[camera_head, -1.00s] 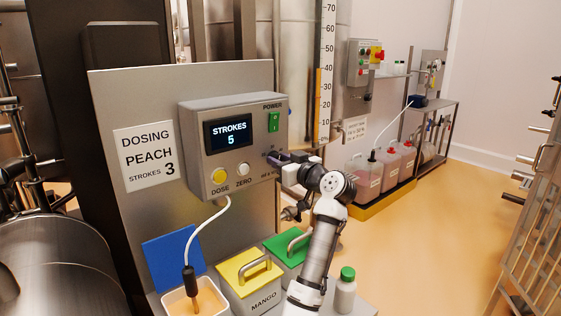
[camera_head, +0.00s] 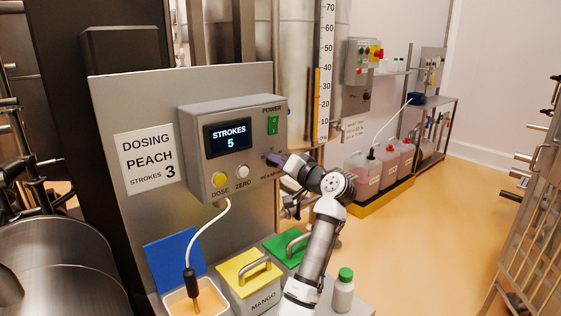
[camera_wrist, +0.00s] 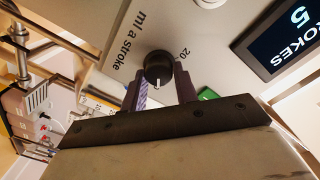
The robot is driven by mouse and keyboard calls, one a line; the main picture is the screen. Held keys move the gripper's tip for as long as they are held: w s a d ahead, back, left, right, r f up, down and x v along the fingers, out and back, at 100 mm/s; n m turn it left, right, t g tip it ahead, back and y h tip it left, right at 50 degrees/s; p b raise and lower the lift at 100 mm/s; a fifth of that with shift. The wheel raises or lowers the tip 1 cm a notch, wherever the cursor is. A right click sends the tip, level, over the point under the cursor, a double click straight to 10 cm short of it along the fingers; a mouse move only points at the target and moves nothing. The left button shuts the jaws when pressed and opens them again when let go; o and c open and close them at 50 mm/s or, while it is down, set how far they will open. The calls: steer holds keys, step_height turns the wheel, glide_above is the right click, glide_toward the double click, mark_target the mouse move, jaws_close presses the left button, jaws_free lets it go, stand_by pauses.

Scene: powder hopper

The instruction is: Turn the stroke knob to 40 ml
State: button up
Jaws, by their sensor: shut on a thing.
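The stroke knob (camera_wrist: 158,66) is black and round, with a short white pointer line that faces my gripper's palm in the wrist view. My gripper (camera_wrist: 161,84) has its two purple-lined fingers on either side of the knob, shut on it. The number 20 and the words "ml a stroke" are printed beside the knob; other scale numbers do not show. In the head view, my gripper (camera_head: 273,158) is at the lower right of the grey dosing control box (camera_head: 195,150), and its fingers hide the knob. The display (camera_head: 229,137) reads STROKES 5.
A yellow DOSE button (camera_head: 219,180), a white ZERO button (camera_head: 242,171) and a green power switch (camera_head: 272,125) are on the same box. A sign (camera_head: 148,158) reads DOSING PEACH STROKES 3.

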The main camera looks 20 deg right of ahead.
steer(key=shift+m, duration=0.3)
steer(key=o, duration=1)
steer(key=shift+c, duration=0.2)
steer(key=b+v, duration=0.4)
steer(key=v, duration=1)
steer(key=shift+b, duration=0.35)
